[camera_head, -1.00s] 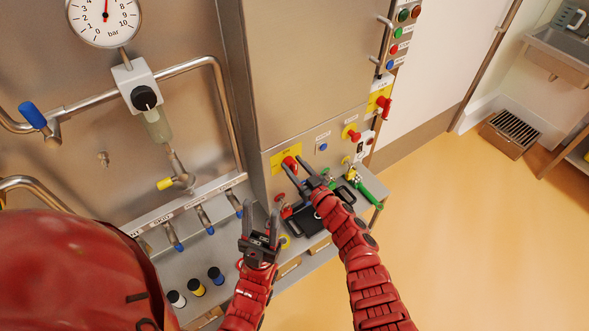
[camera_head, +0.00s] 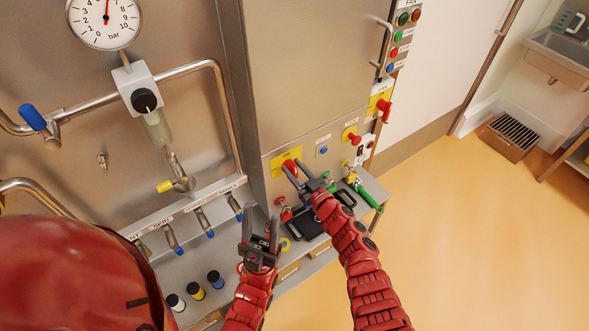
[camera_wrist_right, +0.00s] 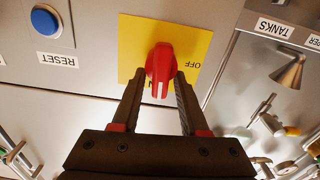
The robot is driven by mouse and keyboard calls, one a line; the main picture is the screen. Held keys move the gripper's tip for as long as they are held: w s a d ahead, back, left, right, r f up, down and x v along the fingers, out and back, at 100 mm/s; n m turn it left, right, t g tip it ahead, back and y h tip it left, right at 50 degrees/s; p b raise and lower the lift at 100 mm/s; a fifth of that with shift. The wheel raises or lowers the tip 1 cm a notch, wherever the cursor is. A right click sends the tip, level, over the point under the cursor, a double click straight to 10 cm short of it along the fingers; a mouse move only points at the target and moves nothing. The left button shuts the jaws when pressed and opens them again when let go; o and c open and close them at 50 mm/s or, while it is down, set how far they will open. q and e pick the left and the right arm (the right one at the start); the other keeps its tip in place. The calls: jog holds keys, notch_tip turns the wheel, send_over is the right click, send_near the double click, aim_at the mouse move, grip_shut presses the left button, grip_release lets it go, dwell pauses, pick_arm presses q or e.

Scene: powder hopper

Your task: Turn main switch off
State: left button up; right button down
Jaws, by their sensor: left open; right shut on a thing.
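The switch is a red rotary handle (camera_wrist_right: 160,68) on a yellow plate (camera_wrist_right: 203,45) in the right wrist view. The word OFF is printed on the plate, to the right of the handle. In the head view the plate (camera_head: 278,165) is low on the steel cabinet, with the red handle (camera_head: 290,167) largely behind my fingers. My right gripper (camera_wrist_right: 158,85) has one finger on each side of the handle and is shut on it. My left gripper (camera_head: 260,222) is open and empty, lower left of the switch, above the bench.
A blue RESET button (camera_wrist_right: 45,22) sits beside the plate. A red knob (camera_head: 354,137) and another red switch (camera_head: 384,106) are further right on the cabinet. A black tray-like item (camera_head: 310,224) lies on the bench (camera_head: 372,184) below. Pipes and valves fill the left. The floor at right is open.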

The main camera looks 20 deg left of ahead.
jog(key=n, duration=0.1)
jog(key=n+b, duration=0.1)
jog(key=n, duration=0.1)
jog(key=n+b, duration=0.1)
jog(key=n, duration=0.1)
jog(key=shift+s+a+f, duration=0.2)
jog(key=shift+s+f, duration=0.1)
jog(key=shift+s+a+f+n+b, duration=0.1)
jog(key=shift+f+n+b, duration=0.1)
jog(key=shift+n+b, duration=1.5)
jog(key=shift+s+f+n+b, duration=0.15)
jog(key=shift+n+b, duration=0.9)
jog(key=shift+n, duration=1.2)
jog(key=shift+a+f+n+b, duration=0.1)
jog(key=shift+f+n+b, duration=0.1)
jog(key=shift+n+b, duration=1.5)
jog(key=shift+r+n, duration=0.1)
jog(key=shift+n, duration=0.35)
jog(key=shift+w+d, duration=0.1)
